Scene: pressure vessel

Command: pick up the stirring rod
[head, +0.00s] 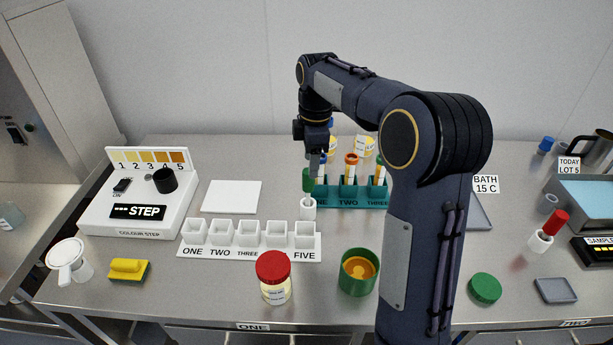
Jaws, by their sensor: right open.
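A green-topped piece (308,181), which looks like the stirring rod's grip, stands upright in a small white holder (308,209) in front of the teal rack. My right gripper (314,162) is open and points down at the green top. Its fingers overlap the top in this view, and I cannot tell whether they touch it. A similar red-topped piece (555,222) leans in another white holder (541,242) at the right. My left gripper is not in view.
The teal rack (345,203) with capped tubes stands just behind and right of the holder. The white row of cups (250,251) lies in front. A red-lidded jar (274,277) and green pot (358,273) stand near the front edge. A white tile (231,197) lies left.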

